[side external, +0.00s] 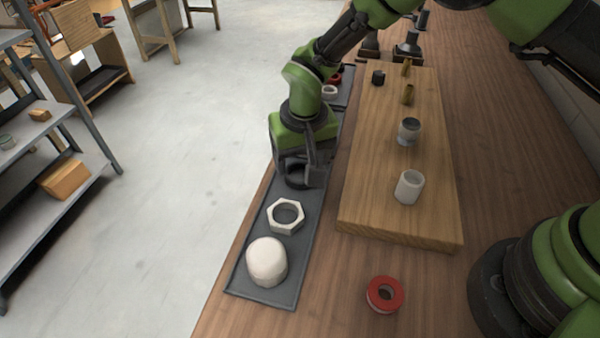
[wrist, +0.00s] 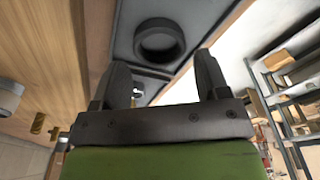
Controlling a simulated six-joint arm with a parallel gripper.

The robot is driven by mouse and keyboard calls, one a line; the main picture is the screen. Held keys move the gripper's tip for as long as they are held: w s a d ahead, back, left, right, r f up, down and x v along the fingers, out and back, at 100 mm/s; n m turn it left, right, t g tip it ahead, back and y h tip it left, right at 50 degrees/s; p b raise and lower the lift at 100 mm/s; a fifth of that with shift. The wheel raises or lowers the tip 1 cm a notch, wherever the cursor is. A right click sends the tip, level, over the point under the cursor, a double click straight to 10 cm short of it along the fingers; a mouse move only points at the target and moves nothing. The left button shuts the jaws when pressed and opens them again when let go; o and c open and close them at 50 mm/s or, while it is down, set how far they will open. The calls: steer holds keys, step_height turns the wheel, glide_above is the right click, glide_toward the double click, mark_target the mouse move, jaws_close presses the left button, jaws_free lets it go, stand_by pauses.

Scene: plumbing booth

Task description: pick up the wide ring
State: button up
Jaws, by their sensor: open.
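A dark, thick ring (wrist: 160,40) lies flat on the grey tray (wrist: 203,20) in the wrist view, just beyond my fingertips. It looks like the wide ring. In the side view the dark ring (side external: 296,181) shows only partly, because my gripper (side external: 303,174) is right over it and hides some of it. In the wrist view my gripper (wrist: 162,60) has its two fingers apart with nothing between them. The gap to the ring is hard to judge.
A white hex nut (side external: 286,216) and a white rounded cap (side external: 266,261) lie nearer on the tray. A wooden board (side external: 375,190) with several fittings is to the right. A red roll (side external: 385,294) lies on the bench. Small rings (side external: 330,91) are behind my gripper.

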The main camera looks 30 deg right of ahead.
mark_target(300, 177)
steer(key=f, duration=0.3)
steer(key=shift+w+d+f, duration=0.15)
steer(key=shift+w+f, duration=0.2)
steer(key=c, duration=0.5)
steer(key=shift+c, duration=0.2)
steer(key=shift+r, duration=0.1)
